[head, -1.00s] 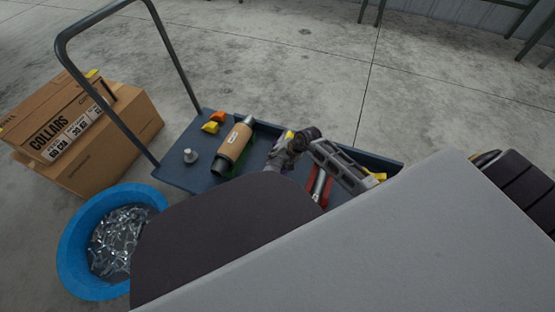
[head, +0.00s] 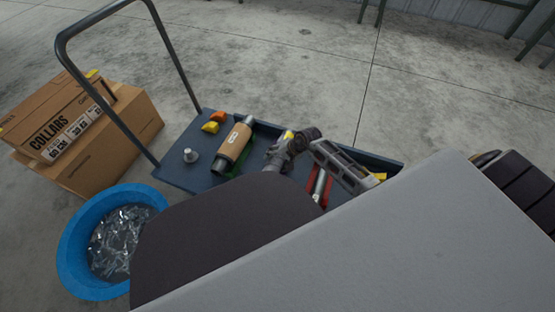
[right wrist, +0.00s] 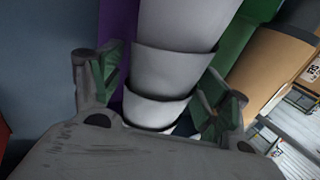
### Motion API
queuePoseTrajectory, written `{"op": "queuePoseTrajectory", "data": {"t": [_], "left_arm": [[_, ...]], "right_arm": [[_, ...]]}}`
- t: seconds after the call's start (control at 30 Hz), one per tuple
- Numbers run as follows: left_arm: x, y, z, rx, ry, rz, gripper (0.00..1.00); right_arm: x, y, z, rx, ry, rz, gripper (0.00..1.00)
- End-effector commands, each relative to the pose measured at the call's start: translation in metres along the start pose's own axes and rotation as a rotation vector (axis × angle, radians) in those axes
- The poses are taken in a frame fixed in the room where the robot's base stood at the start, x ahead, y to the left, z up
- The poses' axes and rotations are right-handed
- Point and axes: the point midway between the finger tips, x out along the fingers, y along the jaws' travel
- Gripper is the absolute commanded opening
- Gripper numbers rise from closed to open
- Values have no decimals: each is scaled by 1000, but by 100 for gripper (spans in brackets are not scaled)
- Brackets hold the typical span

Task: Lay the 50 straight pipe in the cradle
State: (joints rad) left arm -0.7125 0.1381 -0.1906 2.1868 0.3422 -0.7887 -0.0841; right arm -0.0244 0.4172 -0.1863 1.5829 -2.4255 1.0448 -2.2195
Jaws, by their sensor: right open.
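My right gripper (head: 277,161) is over the blue cart, between the tan muffler and a red cradle. In the right wrist view it is open (right wrist: 160,85), with one green-padded finger on each side of a light grey, stepped pipe (right wrist: 172,62). The pipe lies along a purple cradle (right wrist: 117,40); its near end is hidden by the gripper body. In the head view another metal pipe (head: 320,182) lies in the red cradle (head: 325,191), partly hidden by my arm. I cannot tell which pipe is the 50 straight one. My left gripper is not in view.
The tan muffler (head: 235,141) lies by a green cradle (head: 238,168). Orange and yellow pieces (head: 211,126) and a small metal part (head: 191,156) sit on the cart (head: 176,176). A blue tub (head: 72,255) of metal parts and cardboard boxes (head: 135,125) stand left.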

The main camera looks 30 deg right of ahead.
Motion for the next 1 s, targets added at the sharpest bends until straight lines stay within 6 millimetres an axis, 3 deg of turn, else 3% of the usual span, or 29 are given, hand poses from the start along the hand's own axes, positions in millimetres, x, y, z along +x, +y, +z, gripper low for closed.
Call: {"op": "queuePoseTrajectory", "data": {"t": [0.1,0.37,1.0], "left_arm": [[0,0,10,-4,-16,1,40],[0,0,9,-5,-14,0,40],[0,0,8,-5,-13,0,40]], "right_arm": [[0,1,1,1,-1,3,76],[-7,2,-1,-1,1,2,76],[-63,1,0,-2,0,2,76]]}}
